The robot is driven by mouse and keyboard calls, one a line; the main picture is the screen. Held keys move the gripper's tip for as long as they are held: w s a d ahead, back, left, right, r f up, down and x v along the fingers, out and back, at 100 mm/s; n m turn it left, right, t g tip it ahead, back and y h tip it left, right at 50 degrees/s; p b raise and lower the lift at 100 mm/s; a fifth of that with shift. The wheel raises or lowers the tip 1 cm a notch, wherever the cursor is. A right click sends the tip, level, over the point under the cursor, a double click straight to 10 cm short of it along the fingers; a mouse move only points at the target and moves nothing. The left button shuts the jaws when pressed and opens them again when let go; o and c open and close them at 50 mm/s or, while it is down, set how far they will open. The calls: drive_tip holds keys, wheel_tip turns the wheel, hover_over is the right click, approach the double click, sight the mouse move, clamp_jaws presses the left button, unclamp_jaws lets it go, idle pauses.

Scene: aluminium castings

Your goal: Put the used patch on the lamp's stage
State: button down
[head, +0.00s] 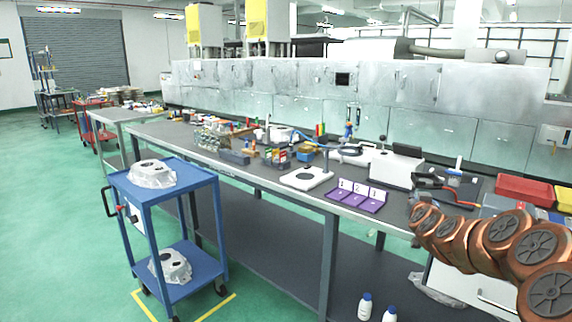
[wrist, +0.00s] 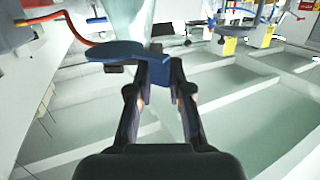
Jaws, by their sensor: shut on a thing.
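My gripper (wrist: 158,68) shows in the wrist view, its two dark fingers closed on a blue piece. The piece, which I take to be the used patch (wrist: 116,50), has a flat rounded part reaching left from the fingertips and a blocky part between them. It is held in the air, apart from any surface that I can make out. In the head view, a white stand with a dark round spot, seemingly the lamp's stage (head: 288,181), is on the long bench. My gripper and the held piece are not visible in the head view; only my copper-coloured arm shows at the right.
Purple numbered holders (head: 372,206) stand right of the white stand. A white box (head: 396,170) is behind them, and red bins (head: 524,190) are at the far right. Bottles and small boxes crowd the bench further left. A blue trolley (head: 200,176) with castings stands in front.

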drive_tip(key=s+a+f+n+y, duration=0.1)
drive_tip(key=a+n+y, duration=0.1)
drive_tip(key=a, duration=0.9)
drive_tip(key=s+a+f+n+y, duration=0.1)
drive_tip(key=a+y, duration=0.2)
drive_tip(key=a, duration=0.8)
wheel_tip(320, 180, down, 10)
drive_tip(key=b, duration=1.1)
wheel_tip(320, 180, up, 23)
drive_tip(key=p, duration=2.4)
drive_tip(key=s+f+m+h, duration=0.2)
drive_tip(key=s+h, duration=0.3)
drive_tip(key=s, duration=0.6)
drive_tip(key=shift+d+f+m, duration=0.2)
drive_tip(key=shift+m, duration=0.3)
